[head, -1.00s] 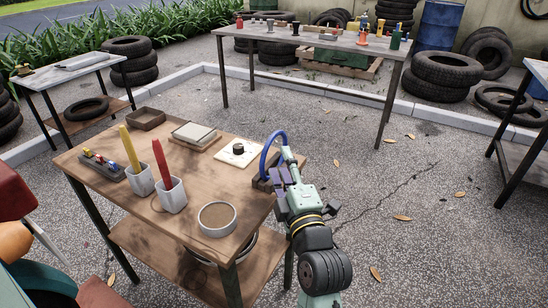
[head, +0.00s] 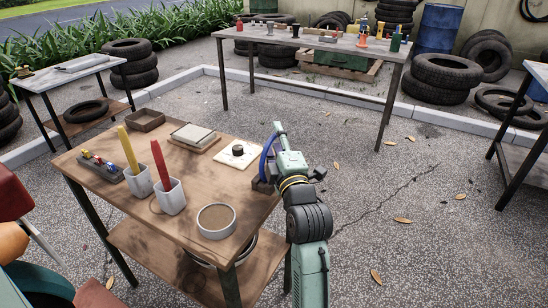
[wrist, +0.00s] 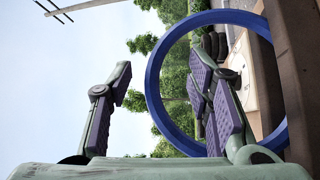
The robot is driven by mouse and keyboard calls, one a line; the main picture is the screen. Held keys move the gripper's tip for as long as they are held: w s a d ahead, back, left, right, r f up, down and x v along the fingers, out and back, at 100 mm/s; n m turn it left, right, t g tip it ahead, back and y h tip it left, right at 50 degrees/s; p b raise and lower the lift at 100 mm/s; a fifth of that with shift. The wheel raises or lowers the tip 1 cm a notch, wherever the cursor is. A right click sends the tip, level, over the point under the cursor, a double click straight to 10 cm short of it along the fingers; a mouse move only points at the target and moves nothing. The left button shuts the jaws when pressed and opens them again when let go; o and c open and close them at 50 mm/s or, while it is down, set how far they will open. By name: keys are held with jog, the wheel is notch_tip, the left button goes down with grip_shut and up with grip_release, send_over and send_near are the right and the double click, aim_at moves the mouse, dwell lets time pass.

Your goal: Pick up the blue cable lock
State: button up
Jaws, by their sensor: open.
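The blue cable lock is a blue ring standing upright at the right end of the wooden cart top. In the head view a strip of the blue cable lock (head: 265,160) shows left of my gripper (head: 279,150), which hides the rest. In the wrist view the blue cable lock (wrist: 153,80) is a large loop, its lower right part against a dark brown block (wrist: 297,90). My gripper (wrist: 160,78) is open with purple pads. The loop's left side lies between the two fingers in the picture, and the right finger overlaps its opening. Contact cannot be told.
The wooden cart (head: 115,205) also carries a round dish (head: 216,220), two cups with a yellow and a red stick, a white plate with a dark knob (head: 238,152), and small trays. A long table (head: 310,40) stands behind.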

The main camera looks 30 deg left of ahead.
jog(key=shift+w+a, duration=0.45)
jog(key=shift+c, duration=0.6)
grip_shut()
